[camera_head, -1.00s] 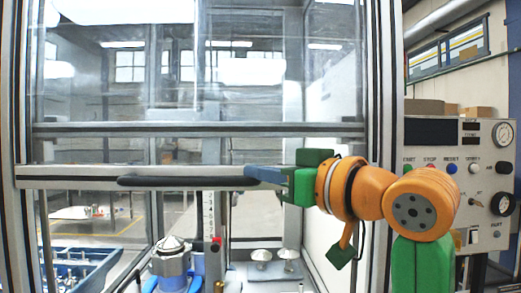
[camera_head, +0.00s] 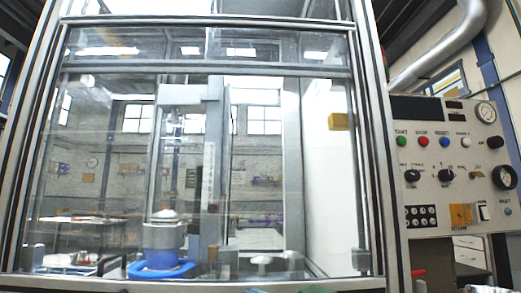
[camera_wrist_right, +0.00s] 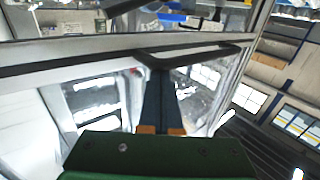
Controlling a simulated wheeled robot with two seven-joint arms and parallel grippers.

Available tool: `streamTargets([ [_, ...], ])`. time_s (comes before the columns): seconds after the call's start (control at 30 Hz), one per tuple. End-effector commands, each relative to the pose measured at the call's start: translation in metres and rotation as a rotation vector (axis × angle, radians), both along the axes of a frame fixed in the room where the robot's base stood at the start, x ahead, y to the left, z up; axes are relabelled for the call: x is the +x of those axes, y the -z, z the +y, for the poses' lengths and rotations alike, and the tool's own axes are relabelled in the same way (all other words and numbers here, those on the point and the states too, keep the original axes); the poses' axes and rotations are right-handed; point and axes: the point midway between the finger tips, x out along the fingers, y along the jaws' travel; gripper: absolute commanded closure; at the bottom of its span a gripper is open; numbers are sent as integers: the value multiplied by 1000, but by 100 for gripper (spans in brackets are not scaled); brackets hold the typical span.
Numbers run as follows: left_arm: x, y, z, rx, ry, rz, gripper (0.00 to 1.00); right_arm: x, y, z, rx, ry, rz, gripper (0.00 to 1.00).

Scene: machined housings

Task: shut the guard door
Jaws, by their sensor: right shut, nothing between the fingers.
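The guard door (camera_head: 270,180) is a clear pane in the machine's grey metal frame, and it covers the opening down to the lower part of the head view. Its bottom rail (camera_wrist_right: 75,53) and black bar handle (camera_wrist_right: 215,51) show in the right wrist view. My right gripper (camera_wrist_right: 154,62) is shut, its dark blue fingers pointing at the handle with the tips at or against the bar; exact contact cannot be told. In the head view only green bits of my right arm show at the bottom edge. My left gripper is out of view.
A control panel (camera_head: 450,165) with buttons, knobs and gauges stands right of the machine. Behind the pane are a blue-based fixture (camera_head: 163,250) and a tall grey column (camera_head: 215,150). Metal posts (camera_head: 372,140) bound the opening.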

Motion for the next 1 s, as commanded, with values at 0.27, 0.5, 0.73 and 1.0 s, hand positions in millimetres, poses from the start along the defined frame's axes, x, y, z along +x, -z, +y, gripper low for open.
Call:
streamTargets([
  [0.27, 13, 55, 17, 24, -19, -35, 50, 1, 81, 0, -2, 1, 3, 100],
  [0.5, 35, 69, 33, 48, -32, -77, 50, 0, 109, 0, -1, 0, 3, 100],
  [0.73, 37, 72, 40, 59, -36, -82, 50, 0, 115, 0, -1, -1, 2, 100],
  [1.0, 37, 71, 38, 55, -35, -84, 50, 0, 116, 1, -4, -1, 6, 100],
])
